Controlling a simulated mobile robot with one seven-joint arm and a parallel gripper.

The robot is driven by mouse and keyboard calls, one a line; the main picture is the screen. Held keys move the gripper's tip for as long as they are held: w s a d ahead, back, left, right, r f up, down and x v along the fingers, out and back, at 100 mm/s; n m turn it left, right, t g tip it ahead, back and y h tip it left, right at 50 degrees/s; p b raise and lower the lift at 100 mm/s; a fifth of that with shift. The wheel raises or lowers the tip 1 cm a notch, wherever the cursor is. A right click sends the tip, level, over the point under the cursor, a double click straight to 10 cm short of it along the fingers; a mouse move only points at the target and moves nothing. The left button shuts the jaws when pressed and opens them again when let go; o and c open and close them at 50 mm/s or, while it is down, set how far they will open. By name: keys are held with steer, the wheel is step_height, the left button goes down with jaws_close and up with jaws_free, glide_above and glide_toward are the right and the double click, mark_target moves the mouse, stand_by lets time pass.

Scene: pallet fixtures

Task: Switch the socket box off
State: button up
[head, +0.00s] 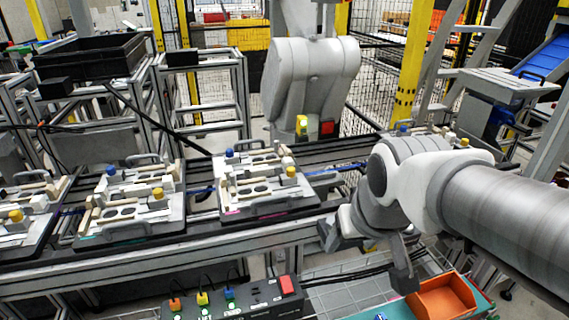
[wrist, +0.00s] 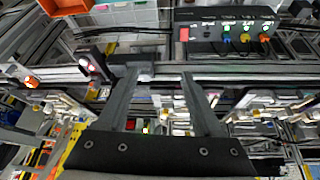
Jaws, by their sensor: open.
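The socket box (head: 262,294) is a long dark strip at the bottom edge of the head view, partly cut off by the frame. A red switch (head: 287,285) sits at its right end. Orange, yellow and blue plugs stand in its left part. In the wrist view the socket box (wrist: 212,30) is at the upper right, with the red switch (wrist: 184,34) at its left end. My gripper (head: 366,256) is open and empty, to the right of and above the box in the head view, apart from it. Its two fingers (wrist: 160,74) also show in the wrist view.
Several pallet fixtures (head: 265,207) stand on the conveyor (head: 200,246) behind the box. An orange bin (head: 441,298) is at the lower right. Dark cables run right from the box. A dark device with red lights (wrist: 91,62) shows left in the wrist view.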

steer(key=n+g+y+b, duration=0.1)
steer(key=n+b, duration=0.1)
steer(key=b, duration=0.5)
glide_toward(286, 283)
steer(key=b+x, duration=0.5)
steer(key=x, duration=0.3)
steer(key=shift+f, duration=0.1)
steer(key=shift+c, duration=0.3)
jaws_close()
